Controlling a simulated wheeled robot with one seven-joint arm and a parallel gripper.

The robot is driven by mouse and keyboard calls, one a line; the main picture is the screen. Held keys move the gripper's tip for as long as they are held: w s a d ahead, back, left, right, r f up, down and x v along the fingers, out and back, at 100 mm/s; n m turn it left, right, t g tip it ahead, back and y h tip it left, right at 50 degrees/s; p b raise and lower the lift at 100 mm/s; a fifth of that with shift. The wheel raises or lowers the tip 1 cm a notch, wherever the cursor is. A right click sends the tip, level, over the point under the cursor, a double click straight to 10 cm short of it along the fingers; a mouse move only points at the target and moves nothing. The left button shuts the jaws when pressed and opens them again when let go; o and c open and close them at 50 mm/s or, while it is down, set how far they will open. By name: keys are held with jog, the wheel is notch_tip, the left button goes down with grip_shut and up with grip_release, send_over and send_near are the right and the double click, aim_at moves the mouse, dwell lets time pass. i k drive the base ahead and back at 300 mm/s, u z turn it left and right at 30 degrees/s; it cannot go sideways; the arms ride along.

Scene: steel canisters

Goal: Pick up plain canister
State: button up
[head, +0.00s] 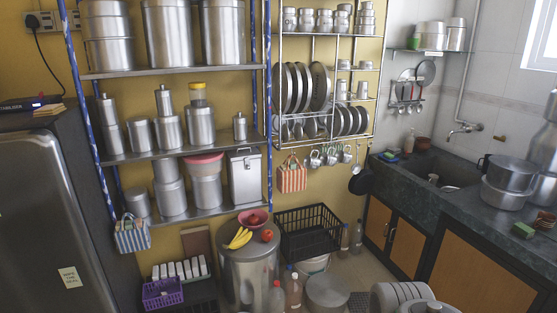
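Several steel canisters stand on a three-tier shelf in the head view. The top tier holds wide ones, such as the large canister (168,32) in the middle. The middle tier holds a lidded canister (139,134), a canister with a smaller one on top (168,131), one with a yellow-topped jar on it (200,126) and a small slim one (240,127). The bottom tier holds stacked canisters (171,197), one under a reddish bowl (206,190) and a square tin (246,178). I cannot tell which is the plain canister. My gripper is not in view.
A large drum (249,275) with bananas (239,238) and a red bowl stands before the shelf. A fridge (55,215) is left, a sink counter (455,200) right.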

aim_at(239, 128)
jog(key=i, duration=2.05)
jog(key=u, duration=2.05)
jog(key=i, duration=0.5)
jog(key=u, duration=0.05)
